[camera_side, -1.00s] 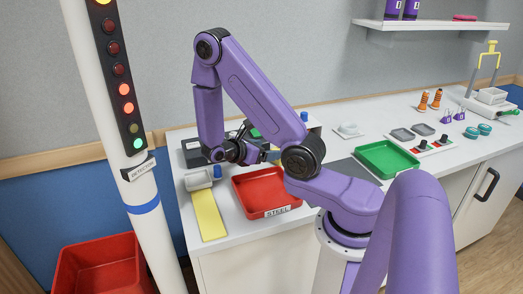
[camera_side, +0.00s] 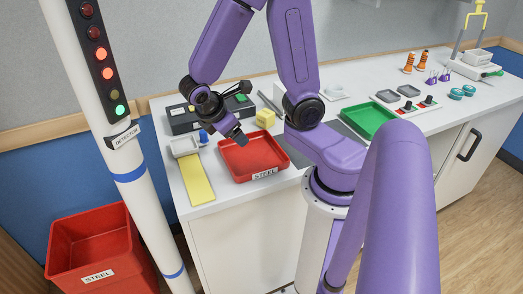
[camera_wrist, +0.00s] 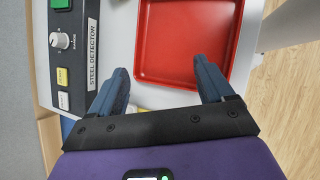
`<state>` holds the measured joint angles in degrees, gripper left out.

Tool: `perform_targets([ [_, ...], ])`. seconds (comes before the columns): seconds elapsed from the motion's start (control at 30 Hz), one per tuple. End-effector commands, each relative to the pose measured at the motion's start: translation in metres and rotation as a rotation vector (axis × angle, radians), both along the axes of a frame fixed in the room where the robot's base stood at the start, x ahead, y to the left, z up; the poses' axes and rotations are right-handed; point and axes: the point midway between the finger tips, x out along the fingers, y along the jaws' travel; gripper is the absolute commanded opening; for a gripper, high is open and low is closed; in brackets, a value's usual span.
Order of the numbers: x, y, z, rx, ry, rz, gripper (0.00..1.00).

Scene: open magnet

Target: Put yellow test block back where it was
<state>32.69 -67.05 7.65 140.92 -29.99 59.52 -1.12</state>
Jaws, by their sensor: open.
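The yellow test block (camera_side: 265,118) sits on the white counter behind the red STEEL tray (camera_side: 282,150), right of the dark detector box (camera_side: 182,121). My gripper (camera_side: 243,112) is open and empty, to the left of the block, above the tray's back left area. In the wrist view my open gripper (camera_wrist: 162,90) has its two blue-grey fingers wide apart, with counter and tray edge beyond them. The steel detector panel (camera_wrist: 72,62) is at the left there and the red tray (camera_wrist: 185,40) at the upper right.
A yellow strip (camera_side: 197,180), a grey tray (camera_side: 184,147) and a small blue piece (camera_side: 204,137) lie at the counter's left end. A green tray (camera_side: 368,121) stands to the right. The detector post (camera_side: 110,140) stands in front left, beside a red STEEL bin (camera_side: 98,250).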

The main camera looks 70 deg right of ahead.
Motion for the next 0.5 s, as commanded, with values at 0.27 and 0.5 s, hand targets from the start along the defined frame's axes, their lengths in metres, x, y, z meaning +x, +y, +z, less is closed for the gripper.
perform_targets([
  [0.27, -0.049, 0.059, 0.018, 0.3, -0.081, 0.047, 0.81],
  [0.5, -0.1, 0.096, 0.036, 0.537, -0.075, 0.083, 0.81],
])
